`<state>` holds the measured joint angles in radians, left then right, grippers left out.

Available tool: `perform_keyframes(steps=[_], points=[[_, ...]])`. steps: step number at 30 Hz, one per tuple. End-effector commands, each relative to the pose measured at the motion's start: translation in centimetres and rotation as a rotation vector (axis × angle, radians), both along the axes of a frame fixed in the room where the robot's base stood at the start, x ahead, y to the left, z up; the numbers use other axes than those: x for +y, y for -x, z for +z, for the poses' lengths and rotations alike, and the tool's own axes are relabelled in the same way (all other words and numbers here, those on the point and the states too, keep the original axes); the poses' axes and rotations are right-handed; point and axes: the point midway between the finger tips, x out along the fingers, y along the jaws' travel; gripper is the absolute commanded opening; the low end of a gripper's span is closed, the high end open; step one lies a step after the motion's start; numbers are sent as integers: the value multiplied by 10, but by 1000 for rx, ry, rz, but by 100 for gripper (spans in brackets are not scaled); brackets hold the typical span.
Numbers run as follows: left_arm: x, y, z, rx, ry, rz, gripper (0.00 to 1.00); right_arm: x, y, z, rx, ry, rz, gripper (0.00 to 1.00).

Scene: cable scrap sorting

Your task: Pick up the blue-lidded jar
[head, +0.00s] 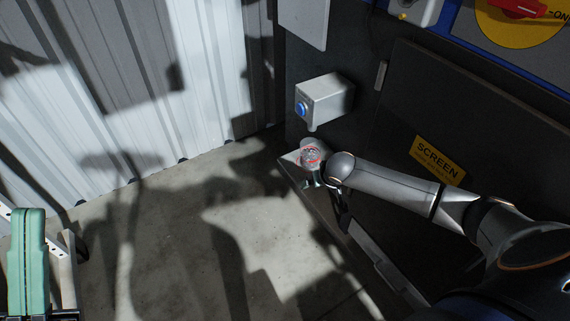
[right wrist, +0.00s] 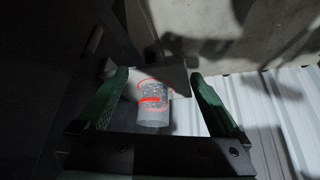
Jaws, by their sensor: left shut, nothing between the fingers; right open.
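A clear jar (head: 311,152) with red markings and grey bits inside stands on a narrow ledge low on the dark machine. No blue lid shows on it. In the right wrist view the jar (right wrist: 153,115) lies between the two green fingers of my right gripper (right wrist: 158,76), which is open, with gaps on both sides. In the head view my right arm reaches in from the right and its wrist is beside the jar, hiding most of that gripper. My left gripper (head: 28,262) is at the lower left, its green fingers shut and empty, far from the jar.
A grey box with a blue button (head: 302,109) juts from the machine just above the jar. A dark panel with a yellow SCREEN label (head: 440,158) is behind my right arm. A white corrugated wall (head: 130,90) stands at left. The concrete floor (head: 190,225) is clear.

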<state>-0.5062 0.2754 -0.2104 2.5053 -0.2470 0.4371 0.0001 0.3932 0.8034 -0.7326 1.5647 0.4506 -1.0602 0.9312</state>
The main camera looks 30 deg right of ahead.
Motion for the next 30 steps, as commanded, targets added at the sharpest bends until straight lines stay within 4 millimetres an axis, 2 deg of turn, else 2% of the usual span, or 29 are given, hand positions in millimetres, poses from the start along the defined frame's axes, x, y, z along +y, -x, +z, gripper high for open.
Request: perform_keyframes(steps=[15, 23, 30], points=[[-3, 1, -36, 15, 29, -41, 0, -27, -74, -2, -2, 3, -13, 100], [-4, 1, -41, 23, 36, -49, 0, -31, -87, 0, 0, 3, -11, 100], [-4, 0, -60, 39, 53, -60, 0, -39, -114, -3, -2, 2, -12, 100]])
